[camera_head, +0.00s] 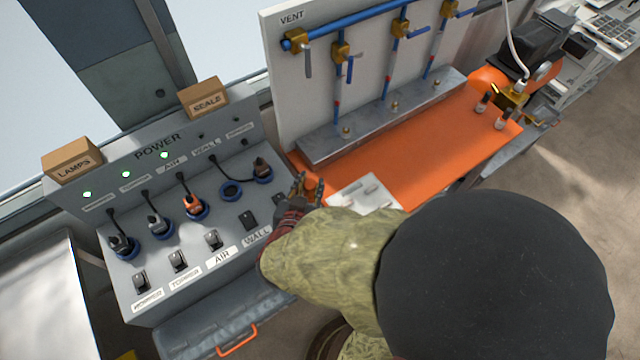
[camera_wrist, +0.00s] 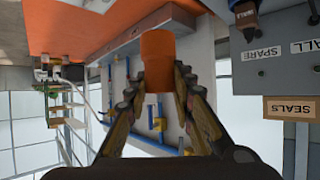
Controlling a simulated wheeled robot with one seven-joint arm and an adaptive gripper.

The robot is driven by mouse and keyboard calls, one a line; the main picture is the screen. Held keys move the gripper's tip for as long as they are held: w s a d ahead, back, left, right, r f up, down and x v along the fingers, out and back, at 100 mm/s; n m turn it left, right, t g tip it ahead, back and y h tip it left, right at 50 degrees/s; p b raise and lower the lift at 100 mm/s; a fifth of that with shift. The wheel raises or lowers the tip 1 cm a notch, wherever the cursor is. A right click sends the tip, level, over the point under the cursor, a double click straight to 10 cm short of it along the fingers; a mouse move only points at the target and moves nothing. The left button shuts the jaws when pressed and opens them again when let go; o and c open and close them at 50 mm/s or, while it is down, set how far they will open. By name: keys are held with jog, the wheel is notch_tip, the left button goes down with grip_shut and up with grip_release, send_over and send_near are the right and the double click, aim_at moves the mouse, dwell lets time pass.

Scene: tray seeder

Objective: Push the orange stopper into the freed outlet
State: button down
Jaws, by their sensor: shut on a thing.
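In the head view my gripper (camera_head: 306,188) is just right of the grey power panel (camera_head: 150,320), apart from the outlets. The stopper cannot be made out there. The empty outlet (camera_head: 231,190), a blue ring with a dark middle, is fourth from the left. An orange plug (camera_head: 194,206) sits in the third outlet, and a black plug (camera_head: 263,168) in the fifth, to the right of the empty one.
A grey plug (camera_head: 158,222) and a black plug (camera_head: 122,243) fill the left outlets. Switches line the panel's front. A LAMPS box (camera_head: 72,160) and a SEALS box (camera_head: 205,97) stand on top. The upright vent board (camera_head: 300,75) and orange bench (camera_head: 400,150) are close behind and right.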

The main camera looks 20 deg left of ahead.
jog(key=a+p, duration=0.9)
jog(key=a, duration=1.7)
jog(key=shift+w+a+f, duration=0.2)
jog(key=shift+w+a, duration=0.05)
jog(key=shift+a, duration=0.1)
jog(key=shift+f, duration=0.1)
jog(key=shift+f+b, duration=2.55)
jog(key=shift+f, duration=2.9)
jog(key=shift+f, duration=0.65)
jog(key=c, duration=1.5)
grip_release()
jog(key=shift+c, duration=0.2)
jog(key=shift+o, duration=0.4)
jog(key=shift+d, duration=0.1)
